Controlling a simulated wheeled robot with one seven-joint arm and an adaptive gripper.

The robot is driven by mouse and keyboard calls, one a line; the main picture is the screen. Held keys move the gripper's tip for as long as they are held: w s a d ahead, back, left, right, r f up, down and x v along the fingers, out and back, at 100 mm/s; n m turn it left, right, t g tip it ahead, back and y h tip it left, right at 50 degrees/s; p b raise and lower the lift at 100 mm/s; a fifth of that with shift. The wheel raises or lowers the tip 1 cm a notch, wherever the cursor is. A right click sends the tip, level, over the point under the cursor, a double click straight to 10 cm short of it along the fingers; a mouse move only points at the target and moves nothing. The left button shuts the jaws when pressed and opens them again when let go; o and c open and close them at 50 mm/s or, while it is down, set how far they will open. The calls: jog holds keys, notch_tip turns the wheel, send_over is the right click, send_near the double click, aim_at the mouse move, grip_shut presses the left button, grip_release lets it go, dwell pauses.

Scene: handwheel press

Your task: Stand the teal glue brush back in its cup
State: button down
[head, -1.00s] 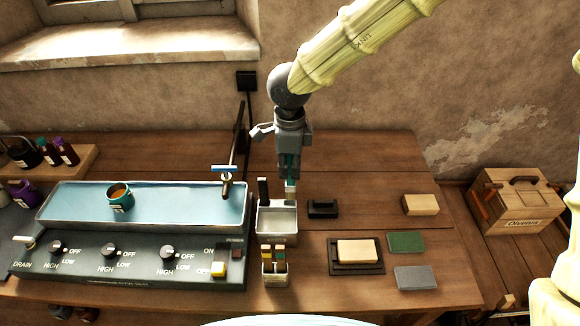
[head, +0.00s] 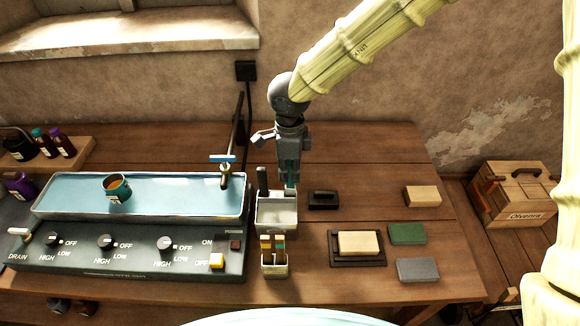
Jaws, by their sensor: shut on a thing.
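My gripper (head: 290,166) points down above the back of the work table and is shut on the teal glue brush (head: 290,176). Only a short teal length of the brush shows between the fingers, upright, with a small pale end below it. This lower end overlaps the back right corner of a grey metal holder (head: 277,219) in the picture; I cannot tell whether it is inside or behind it. A dark upright handle stands at the holder's back left. A teal pot (head: 117,188) with orange-brown contents sits in the water bath; which vessel is the brush's cup is not clear.
The water bath (head: 60,214) with knobs fills the left, its tap (head: 226,172) near my gripper. A small pale cup (head: 274,270) with several sticks stands in front of the holder. A black block (head: 323,200) and several coloured blocks lie to the right.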

aim_at(290, 187)
jog(key=shift+f+b, duration=0.45)
jog(key=shift+f, duration=1.4)
jog(key=c, duration=1.4)
grip_release()
